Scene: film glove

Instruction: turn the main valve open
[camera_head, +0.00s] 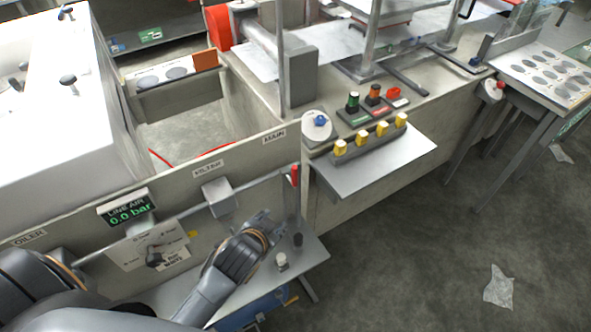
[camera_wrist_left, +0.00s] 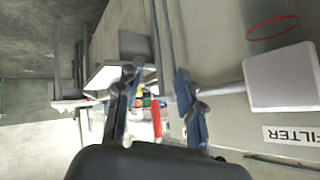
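The main valve's red lever (camera_head: 294,175) stands upright on the pipe at the right end of the panel, below the MAIN label (camera_head: 274,137). In the left wrist view, a red lever (camera_wrist_left: 157,121) shows between the two fingers, beyond the gripper's base. My left gripper (camera_head: 270,220) is just below and left of the lever in the head view. Its fingers (camera_wrist_left: 155,105) are apart, with nothing visibly clamped; contact with the lever cannot be told. The display (camera_head: 127,208) reads LINE AIR 0.0 bar. My right gripper is not in view.
The filter block (camera_head: 219,197) hangs on the pipe left of the gripper and shows close by in the wrist view (camera_wrist_left: 280,78). A small shelf (camera_head: 305,258) with knobs lies below. A ledge with yellow knobs (camera_head: 370,135) juts out at right. Floor at right is mostly clear.

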